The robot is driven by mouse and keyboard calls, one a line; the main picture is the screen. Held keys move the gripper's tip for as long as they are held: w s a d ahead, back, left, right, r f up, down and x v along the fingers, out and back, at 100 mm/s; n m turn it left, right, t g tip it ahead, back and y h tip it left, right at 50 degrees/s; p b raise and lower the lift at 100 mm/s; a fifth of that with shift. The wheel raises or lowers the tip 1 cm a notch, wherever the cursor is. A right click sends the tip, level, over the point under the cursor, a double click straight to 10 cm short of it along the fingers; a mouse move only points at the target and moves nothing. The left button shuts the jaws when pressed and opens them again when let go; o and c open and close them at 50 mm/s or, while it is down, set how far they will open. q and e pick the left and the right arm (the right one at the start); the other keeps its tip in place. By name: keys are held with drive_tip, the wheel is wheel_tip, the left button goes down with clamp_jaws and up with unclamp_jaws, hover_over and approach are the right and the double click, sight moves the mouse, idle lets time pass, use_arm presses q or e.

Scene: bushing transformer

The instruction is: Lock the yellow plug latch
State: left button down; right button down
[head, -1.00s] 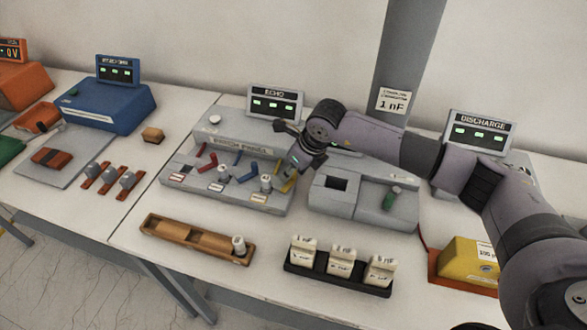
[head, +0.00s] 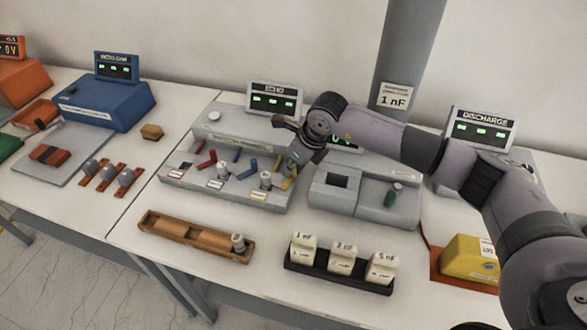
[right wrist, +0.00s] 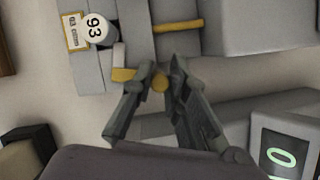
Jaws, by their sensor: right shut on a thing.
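The yellow plug latch (head: 287,184) is at the right end of the grey panel with the coloured levers. My right gripper (head: 291,168) is over it and covers its upper part. In the right wrist view, my right gripper (right wrist: 159,76) is shut on the latch, with its rounded yellow end (right wrist: 160,85) between the fingertips. My left gripper is not in view.
Red levers (head: 207,158) and blue levers (head: 247,171) stand along the panel to the left. A grey box with a square opening (head: 372,207) stands close on the right. A wooden tray (head: 175,226) and a black rack of white blocks (head: 315,275) lie in front.

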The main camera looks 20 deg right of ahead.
drive_tip(key=n+b, duration=0.2)
drive_tip(key=b, duration=0.1)
drive_tip(key=shift+w+a+f+y, duration=0.15)
drive_tip(key=shift+w+a+y, duration=0.2)
drive_tip(key=shift+y, duration=0.05)
drive_tip(key=shift+a+n+g+b, duration=0.1)
drive_tip(key=shift+n+g+b, duration=0.2)
drive_tip(key=shift+n+b, duration=0.1)
drive_tip(key=shift+r, duration=0.25)
drive_tip(key=c, duration=1.6)
unclamp_jaws()
drive_tip(key=shift+o, duration=0.2)
drive_tip(key=v, duration=1.2)
drive_tip(key=shift+w, duration=0.1)
